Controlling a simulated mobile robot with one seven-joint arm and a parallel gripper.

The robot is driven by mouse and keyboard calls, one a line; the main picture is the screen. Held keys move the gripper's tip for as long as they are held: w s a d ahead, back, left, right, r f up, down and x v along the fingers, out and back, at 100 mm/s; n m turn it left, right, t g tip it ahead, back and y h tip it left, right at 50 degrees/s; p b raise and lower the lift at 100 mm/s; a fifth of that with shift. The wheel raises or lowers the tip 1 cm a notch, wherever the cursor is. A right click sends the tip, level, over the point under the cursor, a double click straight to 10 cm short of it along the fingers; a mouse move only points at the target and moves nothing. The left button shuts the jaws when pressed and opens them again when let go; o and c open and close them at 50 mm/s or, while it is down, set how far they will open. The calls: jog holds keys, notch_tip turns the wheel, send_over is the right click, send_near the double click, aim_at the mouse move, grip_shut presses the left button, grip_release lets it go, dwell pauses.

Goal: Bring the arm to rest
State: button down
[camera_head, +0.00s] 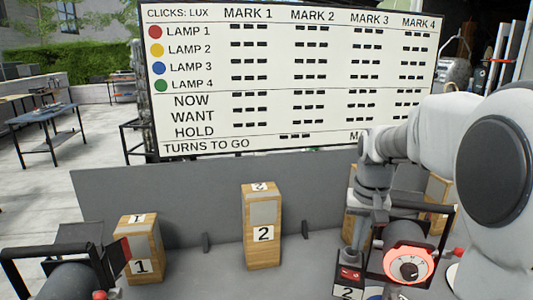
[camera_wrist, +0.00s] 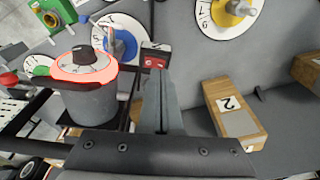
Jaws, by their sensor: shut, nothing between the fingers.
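My gripper (camera_head: 352,250) hangs from my arm at the right in the head view, pointing down. In the wrist view its two dark fingers (camera_wrist: 158,85) lie together, shut with nothing between them. The fingertips are close to a small dark block with a red top (camera_head: 350,273), which also shows in the wrist view (camera_wrist: 155,58). I cannot tell whether they touch it. A lamp with a red-ringed knob (camera_head: 410,265) stands just right of the gripper in the head view, and left of the fingers in the wrist view (camera_wrist: 85,72).
A board with lamp and mark rows (camera_head: 290,75) stands behind the grey bench. Wooden block 1 (camera_head: 140,250) and taller wooden block 2 (camera_head: 262,225) stand on it. Another lamp (camera_head: 70,280) is at front left. Coloured dials, one yellow (camera_wrist: 232,12), lie beyond the fingers.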

jog(key=s+a+r+n+t, duration=0.1)
jog(key=s+a+r+t, duration=0.1)
jog(key=s, duration=0.8)
jog(key=s+a+r+n+t, duration=0.1)
jog(key=s+a, duration=0.4)
jog(key=s, duration=0.6)
jog(key=shift+s+r+n+t, duration=0.25)
jog(key=shift+r+n+t, duration=0.15)
jog(key=shift+t, duration=0.2)
jog(key=shift+d, duration=0.1)
